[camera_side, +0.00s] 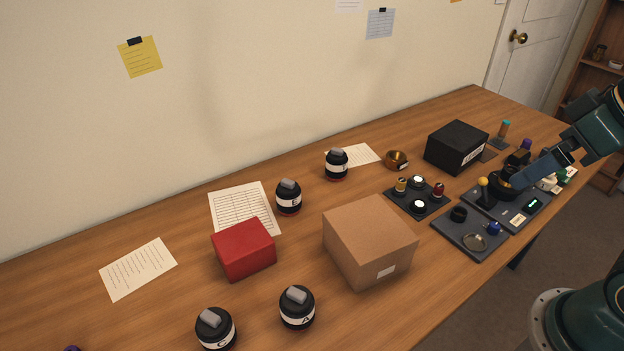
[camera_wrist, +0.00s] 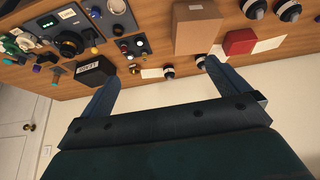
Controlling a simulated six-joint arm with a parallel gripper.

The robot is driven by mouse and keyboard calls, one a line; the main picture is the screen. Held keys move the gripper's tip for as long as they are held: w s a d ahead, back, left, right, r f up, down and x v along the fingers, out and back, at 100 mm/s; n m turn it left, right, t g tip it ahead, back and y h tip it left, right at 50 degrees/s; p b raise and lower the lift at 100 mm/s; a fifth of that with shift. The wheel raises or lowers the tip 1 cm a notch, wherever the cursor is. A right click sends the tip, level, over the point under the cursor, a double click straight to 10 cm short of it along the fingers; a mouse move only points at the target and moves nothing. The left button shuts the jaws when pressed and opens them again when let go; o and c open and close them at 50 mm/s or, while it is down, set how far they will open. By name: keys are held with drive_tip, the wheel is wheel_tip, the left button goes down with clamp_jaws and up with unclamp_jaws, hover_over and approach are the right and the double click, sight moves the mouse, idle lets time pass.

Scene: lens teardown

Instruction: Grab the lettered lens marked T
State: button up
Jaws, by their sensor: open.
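Several black lettered lenses with white bands and grey tops stand on the wooden table. In the side view, one lens (camera_side: 297,307) reads A and another (camera_side: 215,329) seems to read C. The letters on the lens at the back (camera_side: 336,163) and the lens left of it (camera_side: 288,197) are too small to read surely, so I cannot tell which is T.
A brown box (camera_side: 368,240) and a red box (camera_side: 243,249) stand among the lenses. A black box (camera_side: 456,147), a copper bowl (camera_side: 396,160), a small parts tray (camera_side: 416,200) and dark device panels (camera_side: 468,241) fill the right side. Paper sheets (camera_side: 138,268) lie flat.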

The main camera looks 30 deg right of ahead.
drive_tip(key=c, duration=0.4)
drive_tip(key=shift+o, duration=0.2)
drive_tip(key=w+r+n+y, duration=0.1)
drive_tip(key=w+r+n, duration=0.15)
drive_tip(key=w, duration=1.95)
drive_tip(key=w+d+f+n, duration=0.1)
drive_tip(key=w+f+n, duration=0.1)
drive_tip(key=w+f, duration=0.7)
drive_tip(key=w+d+f+n+g+y, duration=0.1)
drive_tip(key=w+d+f, duration=0.1)
drive_tip(key=w+f, duration=0.6)
drive_tip(key=w, duration=0.3)
drive_tip(key=shift+w+d+f+n+g, duration=0.25)
drive_tip(key=shift+d+f+n+g, duration=0.05)
drive_tip(key=shift+f+n, duration=0.1)
